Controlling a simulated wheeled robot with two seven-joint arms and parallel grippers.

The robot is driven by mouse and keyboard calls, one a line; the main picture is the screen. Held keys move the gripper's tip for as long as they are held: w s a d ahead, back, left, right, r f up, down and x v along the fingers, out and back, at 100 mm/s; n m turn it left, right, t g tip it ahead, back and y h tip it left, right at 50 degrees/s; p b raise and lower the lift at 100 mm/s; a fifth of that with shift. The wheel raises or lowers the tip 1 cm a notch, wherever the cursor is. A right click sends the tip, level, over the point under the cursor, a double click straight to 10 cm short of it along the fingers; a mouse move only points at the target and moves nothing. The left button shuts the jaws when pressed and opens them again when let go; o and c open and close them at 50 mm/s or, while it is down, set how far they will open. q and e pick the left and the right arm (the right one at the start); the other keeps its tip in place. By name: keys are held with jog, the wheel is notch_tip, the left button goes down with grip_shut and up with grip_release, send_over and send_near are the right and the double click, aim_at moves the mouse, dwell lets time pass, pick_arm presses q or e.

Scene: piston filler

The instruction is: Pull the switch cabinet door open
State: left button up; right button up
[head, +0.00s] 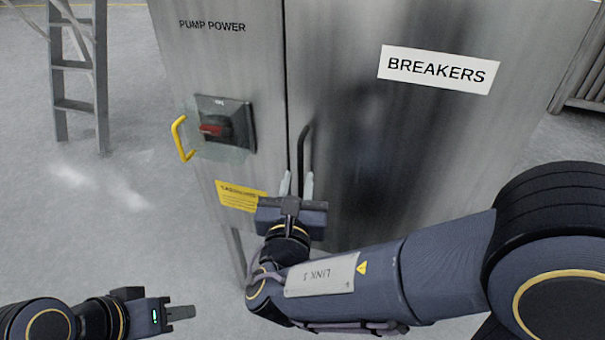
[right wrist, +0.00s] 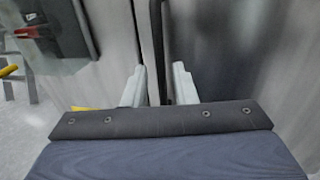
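The grey metal switch cabinet (head: 400,130) fills the middle of the head view. Its door, labelled BREAKERS, looks closed against the seam beside the PUMP POWER panel. A black upright bar handle (head: 303,150) sits near that door's left edge; it also shows in the right wrist view (right wrist: 157,45). My right gripper (head: 297,184) is open, pointing at the handle's lower part. In the right wrist view its pale fingers (right wrist: 158,85) stand on either side of the handle's line, with gaps. Contact cannot be told. My left gripper (head: 182,313) is low at left, seen edge-on, away from the cabinet.
The PUMP POWER panel carries a red rotary switch (head: 212,129) under a clear cover with a yellow handle (head: 180,139), just left of the door handle. A yellow warning label (head: 236,196) is below. A ladder (head: 78,75) stands at upper left. The left floor is mostly clear.

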aim_at(300, 173)
jog(key=shift+w+d+b, duration=0.15)
jog(key=shift+w, duration=0.85)
jog(key=shift+w+d+b, duration=0.1)
jog(key=shift+w+b, duration=0.05)
jog(key=shift+w, duration=0.8)
grip_shut()
